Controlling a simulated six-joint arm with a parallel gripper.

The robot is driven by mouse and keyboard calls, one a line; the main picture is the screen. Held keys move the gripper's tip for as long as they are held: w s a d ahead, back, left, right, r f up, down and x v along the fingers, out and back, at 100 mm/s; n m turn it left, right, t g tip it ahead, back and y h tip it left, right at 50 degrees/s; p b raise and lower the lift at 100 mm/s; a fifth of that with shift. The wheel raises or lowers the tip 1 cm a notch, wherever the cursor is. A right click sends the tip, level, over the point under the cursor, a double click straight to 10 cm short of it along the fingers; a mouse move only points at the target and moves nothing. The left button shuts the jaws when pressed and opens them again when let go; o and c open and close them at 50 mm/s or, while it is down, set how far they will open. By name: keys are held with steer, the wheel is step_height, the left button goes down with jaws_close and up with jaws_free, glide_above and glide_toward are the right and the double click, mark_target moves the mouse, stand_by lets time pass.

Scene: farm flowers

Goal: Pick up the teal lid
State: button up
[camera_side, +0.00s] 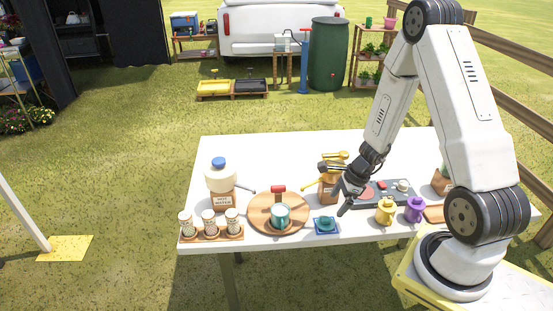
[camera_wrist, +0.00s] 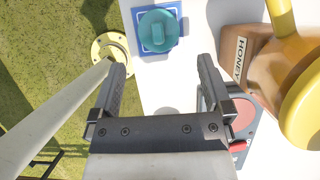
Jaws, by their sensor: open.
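The teal lid (camera_side: 326,225) is small and round and sits on a blue square coaster (camera_side: 317,230) near the table's front edge in the side view. In the wrist view the teal lid (camera_wrist: 158,31) lies on the blue coaster (camera_wrist: 176,8) at the top, ahead of and between my fingers. My gripper (camera_side: 343,207) hangs above the table, a little to the right of the lid in the side view. In the wrist view my gripper (camera_wrist: 162,75) is open and empty, its two dark fingers wide apart. The lid is not touched by the fingers.
A honey container (camera_wrist: 249,60) with a yellow top stands close to the right finger in the wrist view. A teal mug (camera_side: 280,216) on a round wooden board (camera_side: 257,222) is left of the lid. Yellow (camera_side: 385,212) and purple (camera_side: 414,210) pots stand to the right.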

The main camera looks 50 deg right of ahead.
mark_target(327, 219)
steer(key=shift+f, duration=0.15)
steer(key=shift+x, duration=1.15)
steer(key=shift+a, duration=0.1)
steer(key=shift+x, duration=2.55)
steer(key=shift+s, duration=0.1)
steer(key=shift+c, duration=0.2)
steer(key=c, duration=1)
